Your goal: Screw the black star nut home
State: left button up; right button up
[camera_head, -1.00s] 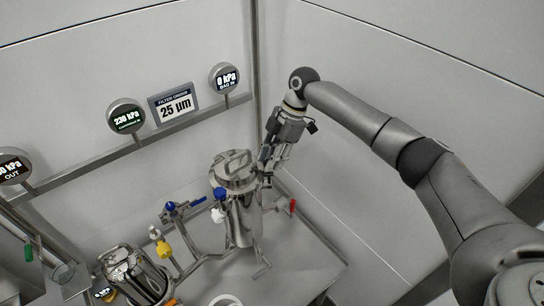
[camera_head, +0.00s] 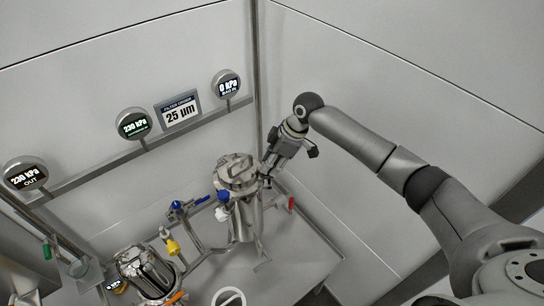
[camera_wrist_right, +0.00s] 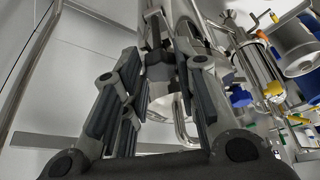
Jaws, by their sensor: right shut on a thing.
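The black star nut (camera_wrist_right: 158,70) shows as a dark lobed piece between the fingers in the right wrist view. My right gripper (camera_wrist_right: 160,76) is shut on it. In the head view my right gripper (camera_head: 266,172) reaches down to the right side of the lid of a steel filter vessel (camera_head: 242,218). The nut itself is too small and covered to make out there. The vessel's round lid (camera_head: 236,172) with its handle sits on top. How far the nut is threaded cannot be told. My left gripper is not in view.
A blue-handled valve (camera_head: 178,206), a yellow handle (camera_head: 172,246) and a red handle (camera_head: 291,203) are near the vessel. A second steel vessel (camera_head: 145,272) stands at lower left. Gauges (camera_head: 134,124) line a wall rail. The steel table (camera_head: 295,255) is bare at front right.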

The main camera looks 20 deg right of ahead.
jog(key=shift+r+m+p, duration=0.2)
jog(key=shift+m+p, duration=0.15)
jog(key=shift+m, duration=0.05)
jog(key=shift+w, duration=0.1)
jog(key=o, duration=0.9)
jog(key=shift+c, duration=0.2)
jog(key=shift+o, duration=1)
jog(key=shift+f, duration=0.15)
jog(key=v, duration=1.2)
jog(key=shift+s, duration=0.25)
